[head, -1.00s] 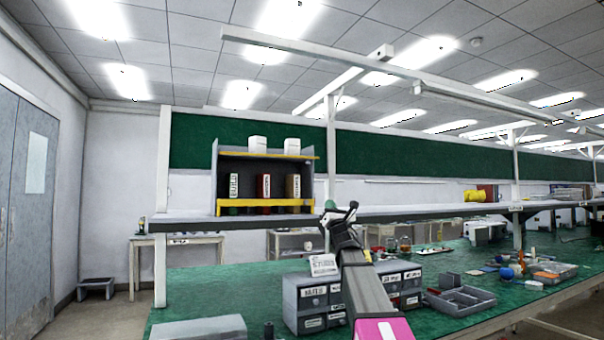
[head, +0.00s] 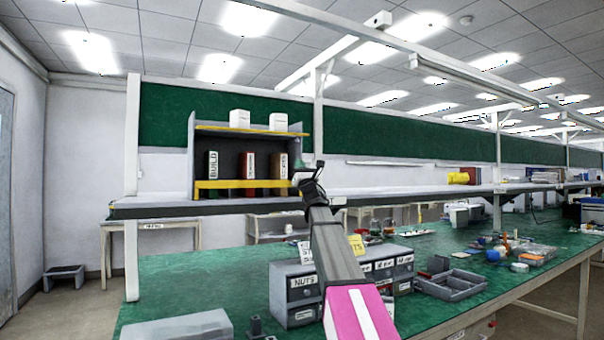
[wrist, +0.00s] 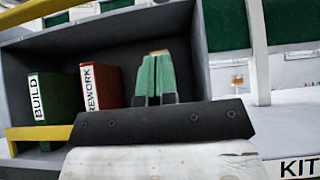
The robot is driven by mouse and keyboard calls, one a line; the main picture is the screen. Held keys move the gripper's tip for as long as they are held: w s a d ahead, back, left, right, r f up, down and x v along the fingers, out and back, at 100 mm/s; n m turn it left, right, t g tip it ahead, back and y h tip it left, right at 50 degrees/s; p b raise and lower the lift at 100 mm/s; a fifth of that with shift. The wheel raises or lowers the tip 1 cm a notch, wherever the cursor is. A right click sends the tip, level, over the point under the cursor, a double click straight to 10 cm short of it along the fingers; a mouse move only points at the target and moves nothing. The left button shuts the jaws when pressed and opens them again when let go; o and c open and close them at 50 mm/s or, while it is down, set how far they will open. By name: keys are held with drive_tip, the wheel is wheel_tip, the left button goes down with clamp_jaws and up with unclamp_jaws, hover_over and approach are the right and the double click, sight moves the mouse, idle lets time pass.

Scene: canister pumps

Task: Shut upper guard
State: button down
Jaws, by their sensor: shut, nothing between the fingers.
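The upper guard (head: 245,131) is a thin yellow bar along the front of the upper level of a grey shelf unit (head: 191,155). Its right end sticks out past the unit's right side, and it looks tipped forward rather than upright. In the wrist view part of the yellow upper guard (wrist: 35,12) crosses the top left. My gripper (head: 310,168) is raised in front of the unit's lower right corner, below the upper guard and apart from it. In the wrist view my gripper (wrist: 156,60) has its green fingers together, empty, facing the unit's dark lower bay.
A lower yellow guard (head: 240,184) stands upright before several binders, including a red one (head: 248,166). Two white boxes (head: 240,118) stand on top. The unit sits on a raised shelf (head: 150,205) above a green bench (head: 190,278) with labelled drawers (head: 292,284).

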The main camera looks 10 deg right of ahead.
wheel_tip(320, 180, up, 7)
drive_tip(key=w, duration=0.2)
drive_tip(key=shift+a, duration=0.3)
